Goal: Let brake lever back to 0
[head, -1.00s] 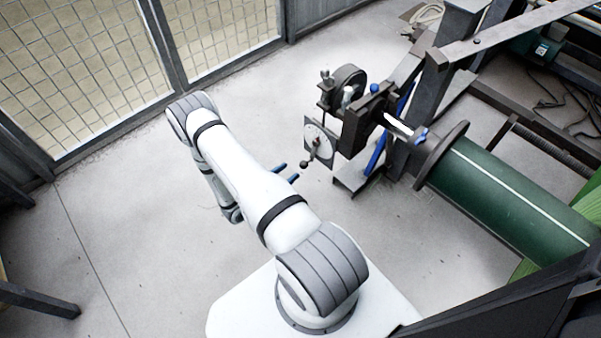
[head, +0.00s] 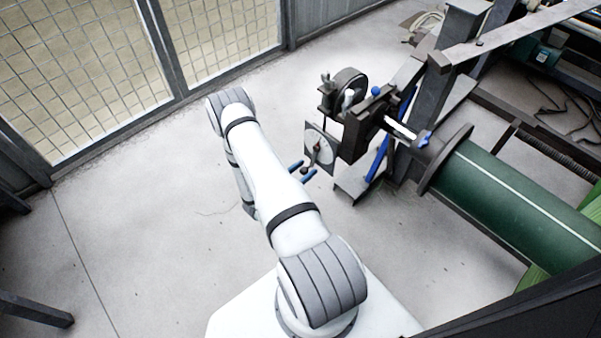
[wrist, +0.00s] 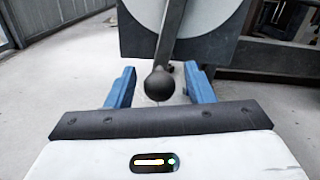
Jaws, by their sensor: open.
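The brake lever is a dark arm with a round black knob (wrist: 159,85), in front of a pale round dial on a grey square plate (wrist: 133,38). In the head view the dial plate (head: 321,146) stands on the near side of the brake unit, with the lever's knob low on it. My gripper (wrist: 160,78) is open. Its two blue fingers stand left and right of the knob in the wrist view, with gaps on both sides. In the head view my gripper (head: 303,170) is at the plate's lower edge. The dial's markings are not readable.
The dark brake frame (head: 360,130) stands just behind the plate. A green roll (head: 515,205) on a shaft lies to its right. A mesh fence (head: 85,75) stands at the left. The floor between fence and machine is clear.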

